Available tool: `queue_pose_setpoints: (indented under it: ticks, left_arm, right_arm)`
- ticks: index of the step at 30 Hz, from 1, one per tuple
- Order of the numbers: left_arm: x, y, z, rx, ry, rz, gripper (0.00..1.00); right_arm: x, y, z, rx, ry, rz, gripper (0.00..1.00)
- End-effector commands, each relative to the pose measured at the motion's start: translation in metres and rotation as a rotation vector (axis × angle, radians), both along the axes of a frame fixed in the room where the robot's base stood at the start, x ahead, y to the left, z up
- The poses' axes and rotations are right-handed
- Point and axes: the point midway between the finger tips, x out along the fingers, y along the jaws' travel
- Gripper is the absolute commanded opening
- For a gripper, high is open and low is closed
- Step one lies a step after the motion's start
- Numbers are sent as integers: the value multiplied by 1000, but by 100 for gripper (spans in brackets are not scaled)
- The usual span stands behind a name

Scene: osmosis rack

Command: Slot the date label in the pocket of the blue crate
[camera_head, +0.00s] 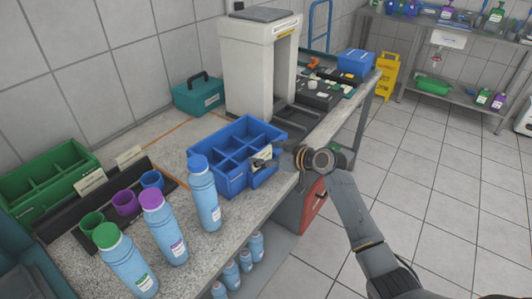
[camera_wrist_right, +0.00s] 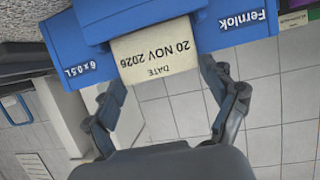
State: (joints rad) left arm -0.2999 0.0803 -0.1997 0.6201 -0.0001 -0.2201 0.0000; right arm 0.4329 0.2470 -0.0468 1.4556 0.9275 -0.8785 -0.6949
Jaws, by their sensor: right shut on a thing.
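The blue crate (camera_head: 232,178) with several compartments stands on the counter near its front edge. In the right wrist view its front wall (camera_wrist_right: 75,38) carries the words "Fernlok" and "6 x 0.5 L". My right gripper (camera_wrist_right: 160,82) is shut on the date label, one finger at each side. The label's far end meets a raised blue part of the crate front; I cannot tell how deep it sits in the pocket. In the head view my right gripper (camera_head: 268,163) is at the crate's right side.
Blue bottles with blue (camera_head: 205,195), purple (camera_head: 164,228) and green (camera_head: 124,262) caps stand left of and before the crate. A black tray (camera_head: 75,213) holds cups and cards. A green crate (camera_head: 45,180) and white machine (camera_head: 258,65) stand behind.

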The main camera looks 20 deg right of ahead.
Motion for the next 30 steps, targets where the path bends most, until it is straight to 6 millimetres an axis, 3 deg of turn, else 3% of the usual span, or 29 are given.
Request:
queue_pose_setpoints:
  ticks: [21,22,24,30]
  left_arm:
    - [0,0,-5,0,0,0,40]
    - [0,0,-5,0,0,0,40]
    - [0,0,-5,0,0,0,40]
    - [0,0,-5,0,0,0,40]
  right_arm:
    - [0,0,-5,0,0,0,57]
    - [0,0,-5,0,0,0,88]
    - [0,0,-5,0,0,0,100]
    - [0,0,-5,0,0,0,100]
